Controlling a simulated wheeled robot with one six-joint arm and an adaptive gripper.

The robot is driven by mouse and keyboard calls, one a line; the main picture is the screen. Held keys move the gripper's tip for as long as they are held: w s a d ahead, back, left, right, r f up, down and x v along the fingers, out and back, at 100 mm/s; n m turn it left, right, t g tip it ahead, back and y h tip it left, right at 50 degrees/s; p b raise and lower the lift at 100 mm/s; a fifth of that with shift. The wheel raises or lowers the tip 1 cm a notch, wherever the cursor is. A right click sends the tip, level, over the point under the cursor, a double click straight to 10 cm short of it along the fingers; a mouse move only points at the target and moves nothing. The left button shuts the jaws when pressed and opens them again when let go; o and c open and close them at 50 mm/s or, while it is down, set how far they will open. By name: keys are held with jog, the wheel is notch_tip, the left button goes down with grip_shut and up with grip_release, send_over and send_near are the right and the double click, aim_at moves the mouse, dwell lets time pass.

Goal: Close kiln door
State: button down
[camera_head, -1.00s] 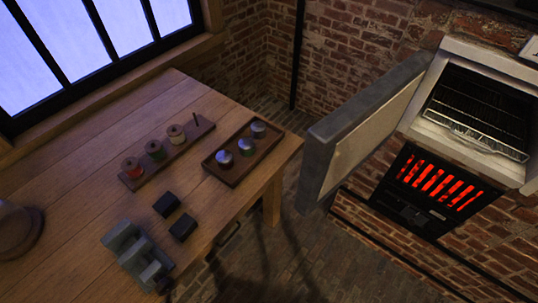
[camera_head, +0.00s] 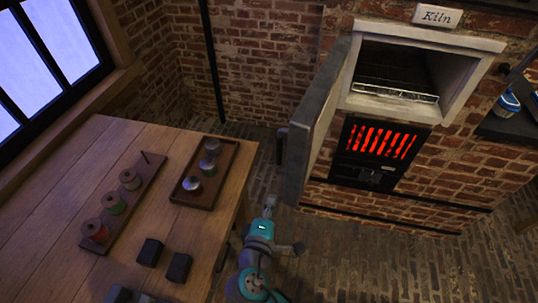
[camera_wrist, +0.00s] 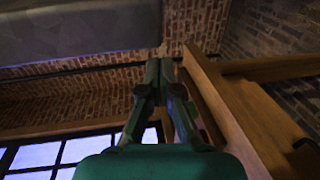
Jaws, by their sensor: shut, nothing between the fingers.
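The kiln (camera_head: 472,72) is set in the brick wall, with a white frame, a dark open chamber and a wire rack inside. Its thick grey door (camera_head: 318,115) stands wide open, swung out from the left side of the chamber. In the wrist view a grey slab, apparently the door (camera_wrist: 75,30), fills the upper left. My gripper (camera_head: 271,201) is low in front of the door's outer end, to the left of it and apart from it as far as I can tell. In the wrist view my gripper (camera_wrist: 159,66) has its fingers together, with nothing between them.
A wooden table (camera_head: 70,190) stands left, close to my arm, with a spool rack (camera_head: 125,200), a jar tray (camera_head: 205,170) and dark blocks (camera_head: 178,267). A glowing grate (camera_head: 380,143) sits below the chamber. A shelf (camera_head: 505,130) is at right. Brick floor before the kiln is clear.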

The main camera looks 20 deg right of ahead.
jog(key=w+a+r+m+g+h, duration=0.1)
jog(key=w+a+r+m+h, duration=0.2)
jog(key=r, duration=0.5)
jog(key=m+g+h, duration=0.2)
jog(key=g+h, duration=0.1)
send_near(277, 139)
jog(key=x, duration=0.6)
jog(key=shift+w+a, duration=0.1)
jog(key=shift+s+d, duration=1.4)
